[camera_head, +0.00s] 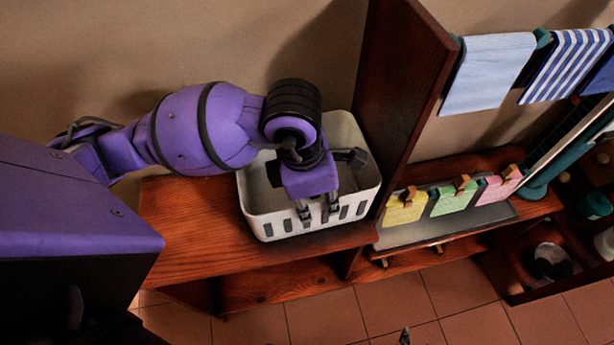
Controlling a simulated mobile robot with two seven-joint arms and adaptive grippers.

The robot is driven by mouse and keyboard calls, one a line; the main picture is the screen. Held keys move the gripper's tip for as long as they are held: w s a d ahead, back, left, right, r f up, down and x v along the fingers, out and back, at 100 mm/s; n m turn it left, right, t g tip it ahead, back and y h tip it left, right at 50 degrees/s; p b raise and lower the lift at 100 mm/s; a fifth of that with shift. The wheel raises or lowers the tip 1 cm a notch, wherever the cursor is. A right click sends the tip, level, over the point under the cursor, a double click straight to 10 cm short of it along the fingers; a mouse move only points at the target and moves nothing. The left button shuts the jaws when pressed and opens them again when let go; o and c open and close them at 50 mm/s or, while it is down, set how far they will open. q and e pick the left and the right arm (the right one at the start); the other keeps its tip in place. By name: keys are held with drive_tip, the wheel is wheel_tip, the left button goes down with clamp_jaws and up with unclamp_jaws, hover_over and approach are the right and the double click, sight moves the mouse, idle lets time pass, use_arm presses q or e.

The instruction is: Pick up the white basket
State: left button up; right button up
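The white basket (262,224) stands upright on the wooden shelf against a tall wooden panel. It has slotted sides and an open top. My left gripper (318,211) reaches over the basket from above, at its front wall. Its two fingers point down and are spread apart side by side by the front rim, with nothing seen between them but the basket wall. I cannot tell if they touch the wall. My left arm hides part of the basket's inside and its back left rim. A small dark tip (404,336) at the bottom edge may be my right gripper.
The tall wooden panel (402,85) rises right beside the basket. Towels (490,72) hang above. The shelf (195,222) is bare left of the basket. Floor tiles in front look clear.

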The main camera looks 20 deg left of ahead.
sight(319, 212)
use_arm(q)
drive_tip(key=f, duration=0.5)
drive_tip(key=shift+w+d, duration=0.15)
drive_tip(key=shift+d, duration=0.15)
drive_tip(key=shift+c, duration=0.5)
clamp_jaws()
